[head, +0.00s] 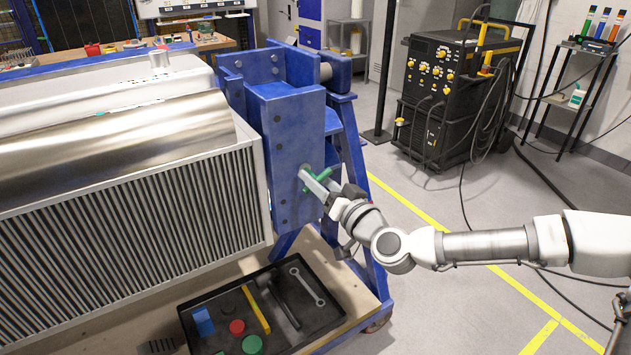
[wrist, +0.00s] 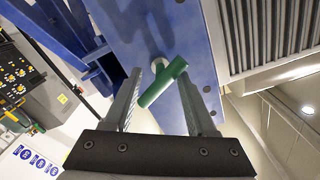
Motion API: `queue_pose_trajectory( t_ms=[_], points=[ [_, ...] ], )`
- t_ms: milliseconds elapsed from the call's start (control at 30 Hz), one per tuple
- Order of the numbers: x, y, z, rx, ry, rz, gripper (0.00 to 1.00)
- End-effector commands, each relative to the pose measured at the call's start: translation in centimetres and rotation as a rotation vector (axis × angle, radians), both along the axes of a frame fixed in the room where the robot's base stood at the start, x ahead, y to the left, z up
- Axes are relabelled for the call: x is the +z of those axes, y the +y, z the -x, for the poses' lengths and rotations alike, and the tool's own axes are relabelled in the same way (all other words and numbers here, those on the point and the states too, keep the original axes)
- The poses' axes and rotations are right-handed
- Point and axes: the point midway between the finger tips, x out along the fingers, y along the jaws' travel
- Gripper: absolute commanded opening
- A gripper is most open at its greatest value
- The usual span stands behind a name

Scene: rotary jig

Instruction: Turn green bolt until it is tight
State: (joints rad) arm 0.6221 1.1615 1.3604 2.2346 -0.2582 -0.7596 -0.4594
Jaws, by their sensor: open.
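The green bolt (head: 318,181) is a T-shaped handle on the face of the blue jig post (head: 288,130). In the wrist view the green bolt (wrist: 163,82) has its crossbar slanting from lower left to upper right, with a pale collar behind it at the blue plate. My gripper (head: 322,186) is at the bolt from the right. In the wrist view my gripper (wrist: 162,88) is open, with one finger on each side of the crossbar. I cannot tell whether either finger touches it.
A black tray (head: 330,322) with a wrench (head: 307,286) and coloured parts lies on the jig base below. A large finned unit (head: 130,220) fills the left. A black welding machine (head: 450,90) stands at the back right. The floor right of the jig is mostly clear.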

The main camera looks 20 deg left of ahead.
Motion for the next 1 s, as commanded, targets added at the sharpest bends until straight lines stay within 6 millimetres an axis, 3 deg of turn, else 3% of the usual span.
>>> queue_pose_trajectory(
  t_ms=[433, 733, 1000],
  points=[
    [0.01, 0.81, -0.66, 0.001, 0.0, 0.0, 0.55],
    [0.02, 0.8, -0.64, 0.001, 0.0, 0.0, 0.01],
    [0.0, 0.78, -0.64, 0.0, 0.001, 0.001, 0.0]
  ],
)
